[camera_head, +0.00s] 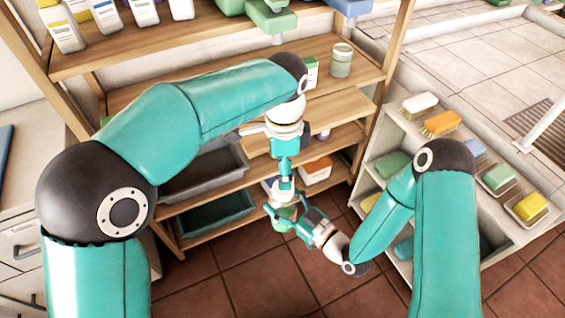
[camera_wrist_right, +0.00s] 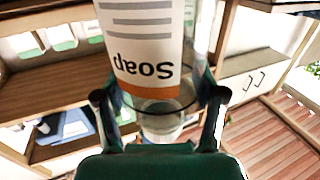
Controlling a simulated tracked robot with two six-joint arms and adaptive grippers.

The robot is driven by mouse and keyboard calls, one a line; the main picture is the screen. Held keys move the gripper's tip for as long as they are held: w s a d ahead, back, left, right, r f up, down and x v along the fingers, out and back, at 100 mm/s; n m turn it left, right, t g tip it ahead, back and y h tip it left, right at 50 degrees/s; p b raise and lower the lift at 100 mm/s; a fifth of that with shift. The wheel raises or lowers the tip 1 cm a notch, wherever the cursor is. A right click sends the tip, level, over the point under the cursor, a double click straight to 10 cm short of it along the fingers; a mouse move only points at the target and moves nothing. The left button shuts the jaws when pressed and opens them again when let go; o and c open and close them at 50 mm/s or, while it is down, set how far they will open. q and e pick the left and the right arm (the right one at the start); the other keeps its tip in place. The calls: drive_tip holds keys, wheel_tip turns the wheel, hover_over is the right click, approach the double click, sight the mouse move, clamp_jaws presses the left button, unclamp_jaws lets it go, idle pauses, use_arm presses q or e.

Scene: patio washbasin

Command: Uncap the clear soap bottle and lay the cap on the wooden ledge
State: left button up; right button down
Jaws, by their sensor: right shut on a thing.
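The clear soap bottle (camera_wrist_right: 142,40) fills the upper middle of the right wrist view. Its white label with an orange band reads "Soap" upside down there. My right gripper (camera_wrist_right: 160,102) has a finger on each side of the bottle and is shut on it. In the head view the right gripper (camera_head: 287,214) reaches in from the lower right, and the bottle is mostly hidden by both grippers. My left gripper (camera_head: 283,188) points down just above the right one. Its fingers are small and overlapped, so their opening is unclear. I cannot make out the cap.
A wooden rack (camera_head: 345,107) with several shelves stands behind the grippers; I cannot tell which board is the ledge. A glass jar (camera_head: 341,62) stands on one shelf. A grey bin (camera_head: 202,172) sits lower left. A pale cubby unit (camera_head: 471,168) with brushes and sponges stands right. Tiled floor (camera_head: 270,283) is below.

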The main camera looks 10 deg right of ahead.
sight(283, 207)
use_arm(q)
wheel_tip(283, 207, down, 7)
drive_tip(key=shift+r, duration=0.1)
idle(0.3)
drive_tip(key=c, duration=1.2)
drive_tip(key=n, duration=0.6)
drive_tip(key=shift+n, duration=0.3)
drive_tip(key=n, duration=0.7)
drive_tip(key=shift+n, duration=0.3)
drive_tip(key=shift+r, duration=0.2)
